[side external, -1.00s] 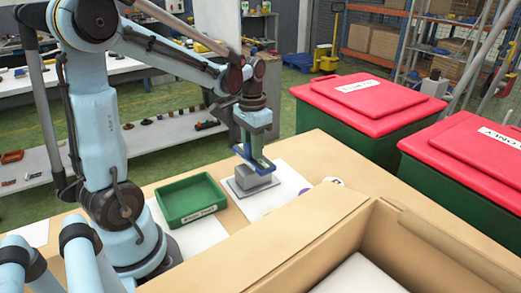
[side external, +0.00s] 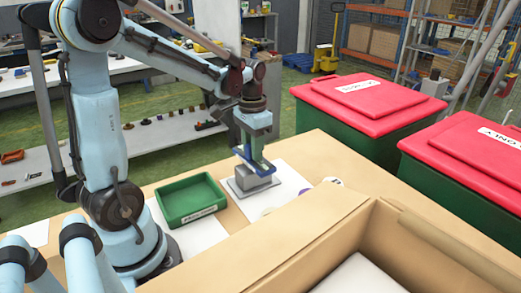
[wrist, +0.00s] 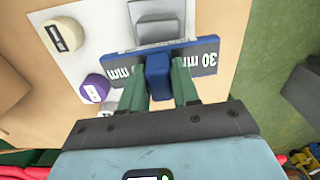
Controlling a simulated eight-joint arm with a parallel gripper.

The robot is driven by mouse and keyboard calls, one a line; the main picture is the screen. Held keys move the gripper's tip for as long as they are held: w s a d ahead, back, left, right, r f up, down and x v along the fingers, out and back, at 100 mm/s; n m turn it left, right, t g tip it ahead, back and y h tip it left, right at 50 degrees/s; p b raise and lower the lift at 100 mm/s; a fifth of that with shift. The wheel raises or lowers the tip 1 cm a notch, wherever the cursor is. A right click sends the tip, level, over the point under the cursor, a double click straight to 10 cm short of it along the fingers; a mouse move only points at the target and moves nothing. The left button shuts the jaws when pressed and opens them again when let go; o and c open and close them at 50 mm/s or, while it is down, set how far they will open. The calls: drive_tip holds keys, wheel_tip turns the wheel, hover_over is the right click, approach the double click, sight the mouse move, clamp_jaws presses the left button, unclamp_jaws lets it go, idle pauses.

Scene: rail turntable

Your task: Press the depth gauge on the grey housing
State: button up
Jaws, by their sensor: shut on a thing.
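The depth gauge (wrist: 203,55) is a blue bar with dark faces marked "30 mm" and a blue grip block in its middle. My gripper (wrist: 158,82) has its green fingers shut on that block, one on each side. The grey housing (wrist: 157,28) is just beyond the gauge in the wrist view and partly hidden by it. In the side view my gripper (side external: 250,151) points down, with the blue gauge (side external: 263,164) at the top of the housing (side external: 251,182). I cannot tell whether the gauge sits fully flush on it.
A white sheet (side external: 290,182) lies under the housing. A green tray (side external: 191,219) stands left of the housing. A large cardboard box (side external: 385,215) is in front.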

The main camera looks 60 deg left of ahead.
idle(0.4)
drive_tip(key=shift+r, duration=3.5)
drive_tip(key=shift+w, duration=0.1)
